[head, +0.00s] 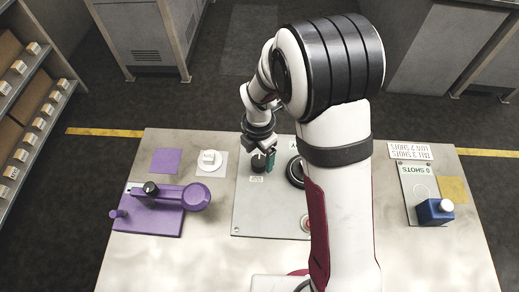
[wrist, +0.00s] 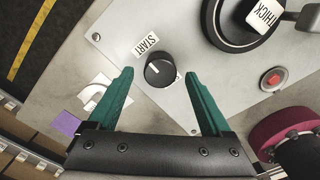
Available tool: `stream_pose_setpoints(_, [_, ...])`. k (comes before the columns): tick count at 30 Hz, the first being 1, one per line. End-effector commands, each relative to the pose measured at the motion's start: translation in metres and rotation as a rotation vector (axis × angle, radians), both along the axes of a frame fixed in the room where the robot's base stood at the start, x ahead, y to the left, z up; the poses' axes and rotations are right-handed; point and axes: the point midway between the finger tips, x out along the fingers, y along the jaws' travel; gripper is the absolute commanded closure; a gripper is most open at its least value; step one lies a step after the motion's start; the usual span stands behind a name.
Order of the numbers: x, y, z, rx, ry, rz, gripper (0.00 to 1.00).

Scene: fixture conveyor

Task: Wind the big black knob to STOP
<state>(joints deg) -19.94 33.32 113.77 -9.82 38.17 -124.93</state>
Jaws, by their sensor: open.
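I see no readable STOP label. My gripper (wrist: 158,76) is open, its green fingers on either side of the START-labelled knob, apparently without touching it. In the head view, my gripper (head: 264,158) is over the panel's upper left, partly hiding that knob.
A red button (wrist: 273,79) is on the panel's right. A purple fixture (head: 140,222) with another black knob (head: 151,188) stands left. A blue box (head: 434,212) sits on a right-hand plate. My arm hides the table's middle right. The front left table is clear.

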Motion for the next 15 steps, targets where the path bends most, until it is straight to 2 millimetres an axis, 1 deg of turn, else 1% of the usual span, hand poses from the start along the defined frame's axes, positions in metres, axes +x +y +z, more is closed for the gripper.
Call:
stream_pose_setpoints(1, [-0.001, 0.0, -0.009, -0.001, 0.004, 0.0, 0.17])
stream_pose_setpoints(3, [-0.001, 0.0, -0.019, -0.001, 0.003, -0.001, 0.17])
stream_pose_setpoints(6, [0.0, 0.0, -0.028, 0.0, 0.001, -0.001, 0.17])
stream_pose_setpoints(9, [0.0, 0.0, -0.032, 0.0, 0.0, -0.001, 0.17])
stream_pose_setpoints(15, [0.0, 0.0, -0.032, 0.001, -0.001, -0.001, 0.17])
